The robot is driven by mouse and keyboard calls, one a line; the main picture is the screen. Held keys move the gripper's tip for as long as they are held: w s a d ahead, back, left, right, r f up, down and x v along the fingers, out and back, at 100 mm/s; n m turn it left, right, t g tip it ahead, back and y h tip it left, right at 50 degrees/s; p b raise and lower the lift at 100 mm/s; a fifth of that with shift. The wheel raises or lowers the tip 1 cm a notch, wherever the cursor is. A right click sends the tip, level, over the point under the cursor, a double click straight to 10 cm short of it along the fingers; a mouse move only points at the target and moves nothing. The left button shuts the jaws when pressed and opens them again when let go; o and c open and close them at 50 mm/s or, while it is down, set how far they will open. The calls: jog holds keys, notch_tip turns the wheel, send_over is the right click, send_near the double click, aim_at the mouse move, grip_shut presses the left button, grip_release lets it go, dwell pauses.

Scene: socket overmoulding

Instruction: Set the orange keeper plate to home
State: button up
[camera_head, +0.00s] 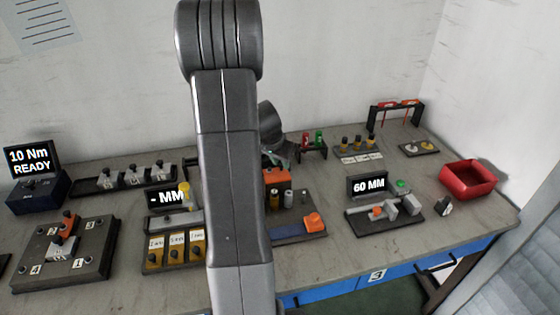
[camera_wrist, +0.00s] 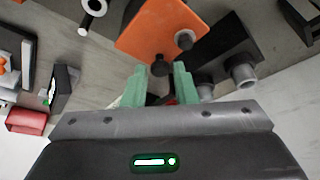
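A flat orange plate (camera_wrist: 150,35) with a dark knob (camera_wrist: 160,66) and a greyish round post (camera_wrist: 184,39) fills the top middle of the wrist view. In the head view an orange piece (camera_head: 277,176) shows just right of my arm, partly hidden by it. My gripper (camera_wrist: 160,72) has two pale green fingers, spread apart on either side of the dark knob with gaps visible. Whether the fingertips are level with the knob or short of it is unclear. My arm hides much of the gripper in the head view.
An orange block (camera_head: 314,222) sits on the right of the middle fixture. A fixture with a "60 MM" display (camera_head: 368,186) and a red bin (camera_head: 468,180) stand to the right. Another fixture (camera_head: 62,262) with an orange part lies at left. Bare table shows along the front right.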

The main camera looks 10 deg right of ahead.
aim_at(286, 177)
grip_shut()
jog(key=shift+s+f+b, duration=0.15)
jog(key=shift+s+b, duration=0.25)
jog(key=shift+b, duration=0.05)
jog(key=shift+s+b, duration=0.9)
jog(key=shift+s, duration=0.85)
jog(key=shift+o, duration=2.2)
grip_release()
jog(key=shift+s, duration=0.15)
jog(key=shift+r, duration=0.2)
jog(key=shift+r, duration=0.25)
jog(key=v, duration=1.3)
